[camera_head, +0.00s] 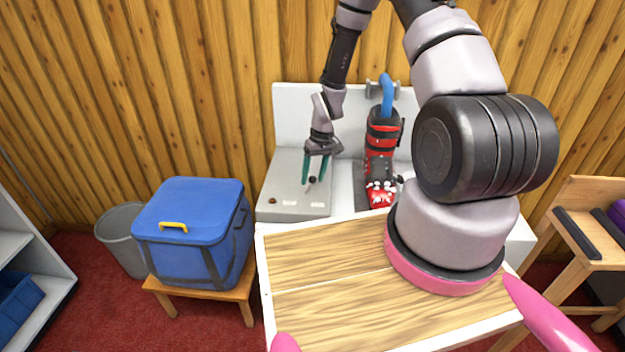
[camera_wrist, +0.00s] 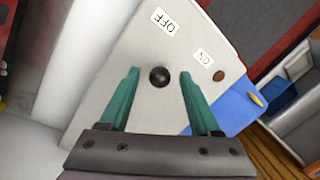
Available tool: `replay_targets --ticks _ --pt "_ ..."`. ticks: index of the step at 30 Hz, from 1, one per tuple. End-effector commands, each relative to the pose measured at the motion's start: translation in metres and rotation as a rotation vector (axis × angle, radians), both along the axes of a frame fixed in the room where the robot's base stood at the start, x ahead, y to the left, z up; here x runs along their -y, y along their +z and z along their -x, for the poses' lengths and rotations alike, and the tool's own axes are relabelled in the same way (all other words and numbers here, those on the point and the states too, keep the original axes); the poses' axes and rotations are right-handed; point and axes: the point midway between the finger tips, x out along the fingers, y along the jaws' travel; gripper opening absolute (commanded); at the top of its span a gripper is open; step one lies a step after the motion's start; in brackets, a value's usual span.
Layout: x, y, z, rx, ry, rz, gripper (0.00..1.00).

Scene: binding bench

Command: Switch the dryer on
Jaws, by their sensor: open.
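The dryer's pale grey control box (camera_head: 292,190) sits at the left of the white bench, and its top fills much of the wrist view (camera_wrist: 185,110). A round black knob (camera_wrist: 160,77) stands on it. An OFF label (camera_wrist: 163,20) and an ON label (camera_wrist: 205,57) show, with a dull brown, unlit-looking button or lamp (camera_wrist: 219,76) beside ON. My gripper (camera_head: 314,182) is open over the box, its teal fingers pointing down. In the wrist view the knob appears between the fingertips, with gaps on both sides. I cannot tell which way the knob's lever leans.
A red and black boot (camera_head: 381,140) with a blue hose (camera_head: 386,92) stands right of the box. A blue cooler (camera_head: 190,225) on a wooden stool and a grey bin (camera_head: 122,245) are at left. A wood-topped surface (camera_head: 325,265) lies in front.

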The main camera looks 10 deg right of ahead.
Motion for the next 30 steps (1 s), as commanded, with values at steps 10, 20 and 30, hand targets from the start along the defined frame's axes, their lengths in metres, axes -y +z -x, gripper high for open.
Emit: replay_targets --ticks 10,20,30 --pt "-0.0027 -0.0157 0.0003 0.001 -0.001 0.001 0.64" --pt "-0.0027 -0.0154 0.0005 0.001 -0.001 0.001 0.00" --pt "-0.0026 -0.0153 0.0006 0.001 -0.001 0.001 0.00"
